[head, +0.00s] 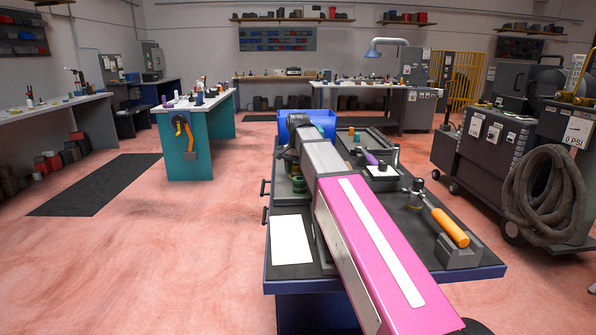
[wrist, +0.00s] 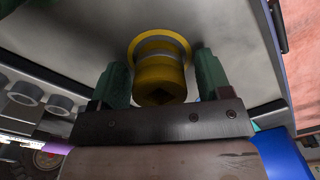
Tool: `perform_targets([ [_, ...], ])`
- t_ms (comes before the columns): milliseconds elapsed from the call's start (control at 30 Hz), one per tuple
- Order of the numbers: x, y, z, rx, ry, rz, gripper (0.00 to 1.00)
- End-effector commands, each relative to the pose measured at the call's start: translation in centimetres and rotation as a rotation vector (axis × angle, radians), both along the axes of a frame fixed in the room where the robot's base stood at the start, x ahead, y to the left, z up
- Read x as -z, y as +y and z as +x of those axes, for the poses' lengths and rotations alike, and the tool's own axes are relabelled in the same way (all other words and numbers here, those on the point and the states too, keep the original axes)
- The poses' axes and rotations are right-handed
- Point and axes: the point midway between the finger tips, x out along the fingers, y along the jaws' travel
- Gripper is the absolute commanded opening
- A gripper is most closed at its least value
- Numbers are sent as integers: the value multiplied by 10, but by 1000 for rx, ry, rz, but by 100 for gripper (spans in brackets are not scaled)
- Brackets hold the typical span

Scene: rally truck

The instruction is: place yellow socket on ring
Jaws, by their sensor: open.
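In the wrist view, the yellow socket (wrist: 160,78) stands between the two green fingers of my gripper (wrist: 160,64). The fingers are spread, one on each side of it, with a small gap visible, most clearly on the right. A dark square hole shows in the socket's near end. A wider yellow rim (wrist: 178,42) and a grey band show at its far end, against a pale grey surface. I cannot tell whether that rim is the ring or part of the socket. In the head view my arm hides the socket and the fingertips.
A blue bin (head: 291,126) stands at the far end of the dark-topped workbench (head: 405,225). Several grey cylinders (wrist: 25,92) line the left in the wrist view. An orange-handled tool (head: 450,228) and a white sheet (head: 291,239) lie on the near bench.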

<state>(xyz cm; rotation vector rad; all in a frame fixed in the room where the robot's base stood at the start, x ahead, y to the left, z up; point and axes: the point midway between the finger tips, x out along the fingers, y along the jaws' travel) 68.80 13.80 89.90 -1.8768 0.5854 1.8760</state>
Motion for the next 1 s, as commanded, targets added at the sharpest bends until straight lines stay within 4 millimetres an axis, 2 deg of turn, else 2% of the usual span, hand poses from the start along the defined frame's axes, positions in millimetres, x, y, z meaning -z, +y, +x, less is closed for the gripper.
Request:
perform_targets([
  [167,-12,0,1,0,-1,0,71],
  [700,-104,0,1,0,-1,0,71],
  [1000,-122,0,0,0,0,0,71],
])
